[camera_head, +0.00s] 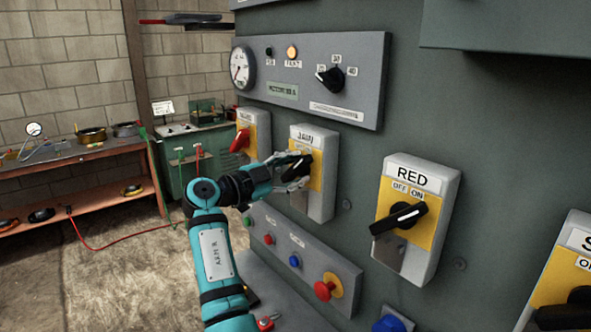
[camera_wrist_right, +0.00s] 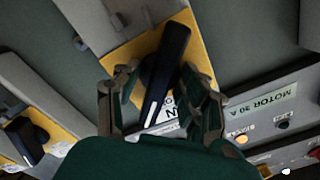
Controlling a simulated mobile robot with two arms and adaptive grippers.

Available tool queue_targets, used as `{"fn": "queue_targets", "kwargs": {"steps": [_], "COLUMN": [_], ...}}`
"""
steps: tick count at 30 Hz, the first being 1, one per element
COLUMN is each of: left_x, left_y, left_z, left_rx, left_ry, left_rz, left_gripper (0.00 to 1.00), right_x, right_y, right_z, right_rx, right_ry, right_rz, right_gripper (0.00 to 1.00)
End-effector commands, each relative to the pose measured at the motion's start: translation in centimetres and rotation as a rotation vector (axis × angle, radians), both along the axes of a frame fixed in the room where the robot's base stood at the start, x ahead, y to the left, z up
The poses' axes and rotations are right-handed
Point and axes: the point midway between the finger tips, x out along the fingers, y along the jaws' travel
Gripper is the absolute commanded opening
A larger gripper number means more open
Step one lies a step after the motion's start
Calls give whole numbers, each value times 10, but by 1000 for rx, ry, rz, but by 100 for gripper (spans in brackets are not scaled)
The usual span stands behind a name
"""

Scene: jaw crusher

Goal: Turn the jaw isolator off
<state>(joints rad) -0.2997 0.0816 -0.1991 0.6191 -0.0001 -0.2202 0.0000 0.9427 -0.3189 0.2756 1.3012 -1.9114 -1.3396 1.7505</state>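The jaw isolator (camera_head: 315,185) is a white box with a yellow plate and a black rotary handle, on the green cabinet. Its label looks like "JAIN" or "JAW". My right gripper (camera_head: 297,172) is at its handle and partly hides it. In the right wrist view the black handle (camera_wrist_right: 168,65) stands between the two fingers of my right gripper (camera_wrist_right: 160,85). A gap shows on the handle's left side; contact on the right side is unclear. The handle's OFF/ON marks are hidden. My left gripper is not in view.
The RED isolator (camera_head: 416,215) is to the right, a red-handled isolator (camera_head: 250,135) to the left. A button panel (camera_head: 300,258) with a red emergency button (camera_head: 325,288) sits below. A gauge panel (camera_head: 310,80) is above. A bench (camera_head: 85,160) stands at far left.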

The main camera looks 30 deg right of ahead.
Motion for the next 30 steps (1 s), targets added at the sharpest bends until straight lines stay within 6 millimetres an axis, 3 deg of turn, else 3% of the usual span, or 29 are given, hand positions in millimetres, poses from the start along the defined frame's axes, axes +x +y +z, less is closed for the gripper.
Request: {"fn": "queue_targets", "kwargs": {"steps": [1, 9, 20, 30], "left_x": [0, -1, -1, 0], "left_y": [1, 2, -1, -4], "left_z": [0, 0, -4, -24], "left_rx": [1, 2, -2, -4], "left_ry": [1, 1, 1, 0], "left_rz": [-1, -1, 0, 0], "left_gripper": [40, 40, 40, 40], "right_x": [0, 0, 0, -1], "right_y": [0, 0, -1, -1], "right_z": [0, 0, -1, -3], "right_rx": [0, 0, -3, -20], "right_ry": [0, 0, 28, 231], "right_rz": [0, 0, -1, -3], "right_gripper": [34, 0, 0, 0]}}
